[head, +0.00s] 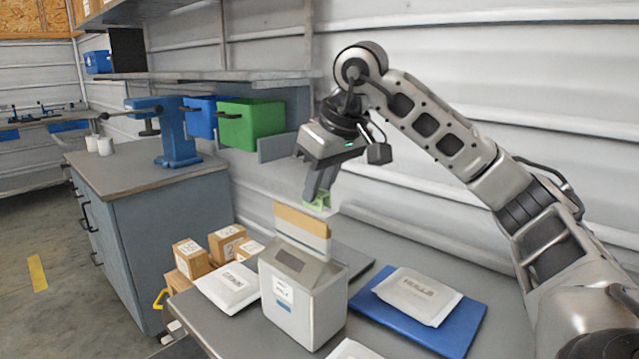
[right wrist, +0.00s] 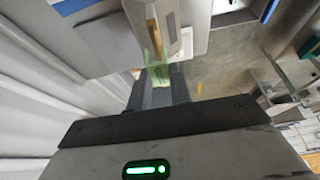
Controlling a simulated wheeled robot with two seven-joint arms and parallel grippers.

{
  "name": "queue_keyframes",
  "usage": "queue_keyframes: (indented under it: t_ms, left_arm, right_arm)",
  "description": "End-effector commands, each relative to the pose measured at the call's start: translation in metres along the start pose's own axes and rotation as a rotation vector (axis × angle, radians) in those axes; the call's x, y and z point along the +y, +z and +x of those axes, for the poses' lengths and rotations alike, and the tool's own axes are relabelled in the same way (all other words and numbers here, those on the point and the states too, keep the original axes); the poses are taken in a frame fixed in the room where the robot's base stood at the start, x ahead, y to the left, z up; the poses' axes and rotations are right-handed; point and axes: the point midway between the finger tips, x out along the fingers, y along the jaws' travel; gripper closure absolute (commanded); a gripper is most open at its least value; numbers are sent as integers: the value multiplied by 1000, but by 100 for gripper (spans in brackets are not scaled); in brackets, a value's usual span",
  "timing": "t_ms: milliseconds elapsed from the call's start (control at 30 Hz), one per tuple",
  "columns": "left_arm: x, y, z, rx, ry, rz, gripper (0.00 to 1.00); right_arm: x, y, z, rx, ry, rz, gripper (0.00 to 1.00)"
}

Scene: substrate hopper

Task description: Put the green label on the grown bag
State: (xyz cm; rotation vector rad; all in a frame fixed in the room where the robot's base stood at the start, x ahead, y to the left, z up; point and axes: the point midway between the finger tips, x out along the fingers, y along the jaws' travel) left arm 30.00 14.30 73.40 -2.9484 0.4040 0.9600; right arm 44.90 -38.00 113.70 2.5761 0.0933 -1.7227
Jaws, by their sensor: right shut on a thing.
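My right gripper (head: 320,186) points down above the back of the hopper and is shut on the green label (head: 319,202). The green label also shows between the fingertips in the right wrist view (right wrist: 154,55). The grey-white hopper (head: 315,305) stands on the table, with a tan-topped panel (head: 302,222) upright at its top. A white bag with dark print (head: 419,295) lies on a blue mat (head: 454,330) to the right. Another white printed bag (head: 228,287) lies left of the hopper. I cannot tell which bag is the grown one. My left gripper is out of view.
Several small cardboard boxes (head: 191,258) stand at the table's left end. A further white packet (head: 354,349) is cut off at the front edge. Behind are a grey cabinet (head: 165,235), a blue press (head: 178,140) and a green bin (head: 252,122). The corrugated wall is close behind my right arm.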

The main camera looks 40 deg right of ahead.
Motion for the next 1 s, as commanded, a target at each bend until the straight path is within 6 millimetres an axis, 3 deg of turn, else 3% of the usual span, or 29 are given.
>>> queue_keyframes:
  t_ms: [33, 400, 1000]
  left_arm:
    - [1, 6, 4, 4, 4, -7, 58]
    - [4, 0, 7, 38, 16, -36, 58]
    - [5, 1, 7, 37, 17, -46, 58]
  right_arm:
    - [0, 4, 9, 0, 0, 0, 100]
    - [0, 13, 31, 0, 0, 0, 100]
    - [0, 14, 35, 0, 0, 0, 100]
